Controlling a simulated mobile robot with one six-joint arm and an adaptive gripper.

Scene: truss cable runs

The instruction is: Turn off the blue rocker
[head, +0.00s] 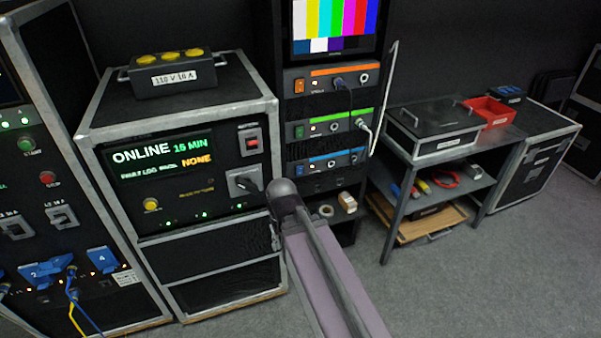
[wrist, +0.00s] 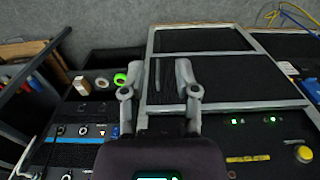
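The blue rocker (head: 300,168) is a small switch at the left end of the blue-striped panel (head: 335,162), the lowest of three striped panels in the rack. In the wrist view, which is turned over, the blue rocker (wrist: 115,131) shows just left of my gripper's left finger base. My gripper (wrist: 159,70) is open and empty, its two fingers spread apart before the dark lower front of the ONLINE case. It is apart from the rocker. In the head view my arm's end covers the space below and left of the blue panel; the fingers are hardly visible there.
Orange (head: 299,86) and green (head: 298,132) rockers sit above on their panels, with plugged cables. A metal handle (head: 384,98) stands at the rack's right. The ONLINE case (head: 180,160) with a rotary switch (head: 244,182) stands left. A shelf cart (head: 390,215) is right; floor is clear in front.

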